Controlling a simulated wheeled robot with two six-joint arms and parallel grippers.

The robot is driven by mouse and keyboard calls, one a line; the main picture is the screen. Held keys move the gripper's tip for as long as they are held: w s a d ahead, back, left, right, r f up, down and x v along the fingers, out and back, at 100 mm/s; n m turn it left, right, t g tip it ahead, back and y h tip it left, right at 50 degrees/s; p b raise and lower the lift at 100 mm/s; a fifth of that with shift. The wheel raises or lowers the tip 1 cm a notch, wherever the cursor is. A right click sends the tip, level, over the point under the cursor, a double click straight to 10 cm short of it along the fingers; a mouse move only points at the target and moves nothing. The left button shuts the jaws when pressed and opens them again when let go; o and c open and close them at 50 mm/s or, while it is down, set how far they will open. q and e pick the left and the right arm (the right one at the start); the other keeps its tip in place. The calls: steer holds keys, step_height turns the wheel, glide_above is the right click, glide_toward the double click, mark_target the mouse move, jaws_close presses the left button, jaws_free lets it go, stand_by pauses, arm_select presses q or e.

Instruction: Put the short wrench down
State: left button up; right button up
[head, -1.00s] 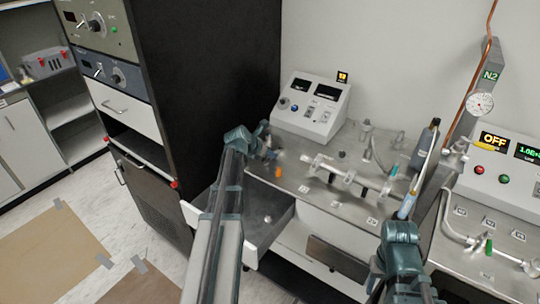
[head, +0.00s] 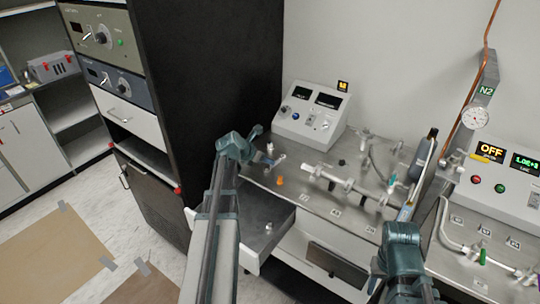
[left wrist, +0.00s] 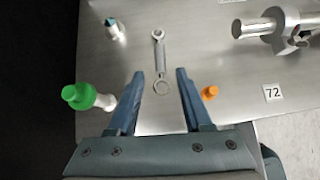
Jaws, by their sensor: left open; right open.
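The short wrench (left wrist: 160,62) lies flat on the steel bench top (left wrist: 215,75) in the left wrist view, its length pointing away from me. My left gripper (left wrist: 160,72) is open, with one finger on each side of the wrench's near ring end and gaps on both sides. In the head view my left gripper (head: 266,146) is over the bench's left end; the wrench is hard to make out there. My right gripper (head: 404,218) is at the bench's front right, open; its fingertips are hard to make out.
A green-capped fitting (left wrist: 88,97) stands left of my left fingers and an orange piece (left wrist: 210,93) right of them. A pipe assembly (head: 340,182) lies on the bench to the right. An open drawer (head: 258,238) juts out below. A grey control box (head: 309,112) stands behind.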

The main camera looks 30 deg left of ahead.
arm_select(q)
steer(key=p+v, duration=0.3)
steer(key=v, duration=0.3)
steer(key=shift+r, duration=0.15)
steer(key=shift+s, duration=0.1)
steer(key=d+f+m+g, duration=0.1)
steer(key=d+m, duration=0.2)
steer(key=d, duration=0.2)
steer(key=d+f+m+g, duration=0.1)
steer(key=d+m, duration=0.2)
steer(key=d, duration=0.2)
steer(key=s+d+f+m+h, duration=0.1)
steer(key=d+m, duration=0.2)
steer(key=d, duration=0.2)
steer(key=shift+s+m+g, duration=0.1)
steer(key=shift+m+g, duration=0.3)
steer(key=s+d+f+m+g+y, duration=0.1)
steer(key=s+d+m+g+y, duration=0.1)
steer(key=s+d+m, duration=0.7)
steer(key=s+d+f+m+g+y, duration=0.1)
steer(key=s+d+m+g, duration=0.3)
steer(key=s+d+m, duration=0.4)
steer(key=d+f+m, duration=0.1)
steer(key=d+m, duration=0.5)
steer(key=m, duration=0.5)
steer(key=shift+s+d+f+y, duration=0.2)
steer(key=shift+s+y, duration=0.2)
